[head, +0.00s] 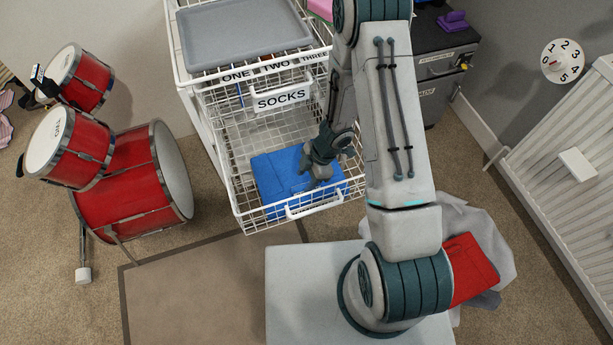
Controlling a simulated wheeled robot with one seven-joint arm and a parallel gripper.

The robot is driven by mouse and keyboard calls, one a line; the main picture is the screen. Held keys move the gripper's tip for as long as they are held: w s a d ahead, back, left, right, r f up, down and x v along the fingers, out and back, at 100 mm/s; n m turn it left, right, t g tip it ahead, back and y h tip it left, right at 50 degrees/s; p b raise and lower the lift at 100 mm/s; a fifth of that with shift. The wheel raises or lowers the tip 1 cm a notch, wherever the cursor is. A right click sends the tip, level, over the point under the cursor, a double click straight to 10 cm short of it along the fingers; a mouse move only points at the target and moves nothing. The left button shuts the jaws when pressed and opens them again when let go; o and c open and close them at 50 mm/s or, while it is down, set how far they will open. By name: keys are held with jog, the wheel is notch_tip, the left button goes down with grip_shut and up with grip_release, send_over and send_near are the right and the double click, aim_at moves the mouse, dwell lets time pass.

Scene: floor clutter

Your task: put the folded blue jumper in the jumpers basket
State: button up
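The folded blue jumper (283,180) lies flat inside the pulled-out lower wire basket (243,214), towards its front. My gripper (318,176) is over the right part of the jumper, fingers pointing down at it. I cannot tell whether the fingers touch or pinch the cloth, or how far apart they are. The gripper and arm hide part of the jumper and the basket's right side. No label can be read on this lower basket. The basket above it carries a SOCKS label (282,96).
A grey tray (243,38) sits on top of the white wire drawer unit. A red drum kit (130,180) stands at left. A dark cabinet (440,60) and a white radiator (565,190) are at right. A red folded cloth (470,268) lies on pale crumpled material. Carpet in front is clear.

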jog(key=p+v, duration=0.6)
jog(key=v, duration=0.7)
jog(key=shift+r, duration=0.4)
jog(key=shift+d, duration=0.1)
